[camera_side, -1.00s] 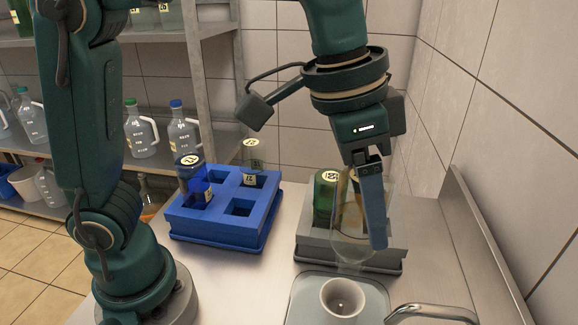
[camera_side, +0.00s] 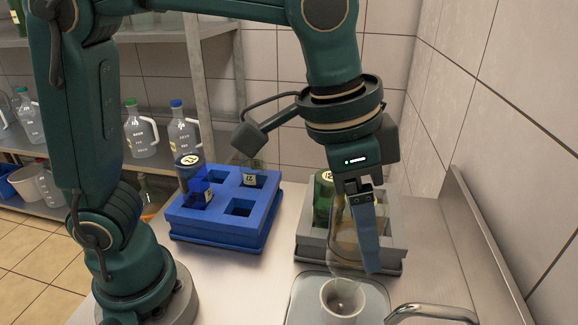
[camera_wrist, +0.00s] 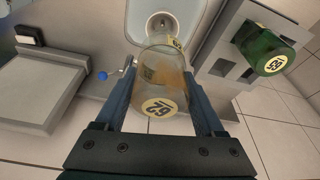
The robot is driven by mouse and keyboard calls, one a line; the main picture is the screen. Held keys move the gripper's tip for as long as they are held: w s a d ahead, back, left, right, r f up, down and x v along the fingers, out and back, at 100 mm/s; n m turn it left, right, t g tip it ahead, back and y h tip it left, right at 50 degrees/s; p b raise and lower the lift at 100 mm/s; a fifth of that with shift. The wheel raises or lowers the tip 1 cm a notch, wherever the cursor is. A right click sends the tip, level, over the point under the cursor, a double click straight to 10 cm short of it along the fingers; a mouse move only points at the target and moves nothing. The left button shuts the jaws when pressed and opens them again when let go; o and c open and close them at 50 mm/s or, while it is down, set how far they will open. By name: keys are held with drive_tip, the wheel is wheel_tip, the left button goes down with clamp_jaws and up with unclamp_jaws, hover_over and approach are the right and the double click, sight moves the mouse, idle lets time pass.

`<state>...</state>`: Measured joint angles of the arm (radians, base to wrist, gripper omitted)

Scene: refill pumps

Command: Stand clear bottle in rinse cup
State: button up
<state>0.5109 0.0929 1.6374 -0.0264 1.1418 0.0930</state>
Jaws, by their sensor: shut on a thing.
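I cannot tell whether the bottle's lower end touches the cup.
A grey rack (camera_side: 395,232) behind the bottle holds a green bottle (camera_side: 322,200). A blue rack (camera_side: 218,228) at left holds bottles and has empty slots. A metal faucet (camera_side: 432,312) is right of the cup. A wall closes the right side.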

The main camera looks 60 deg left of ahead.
sight(356, 261)
drive_tip(key=shift+f, duration=0.1)
drive_tip(key=shift+f, duration=1.3)
drive_tip(key=shift+f, duration=0.8)
drive_tip(key=shift+f, duration=0.65)
drive_tip(key=o, duration=1.5)
drive_tip(key=shift+r, duration=4.5)
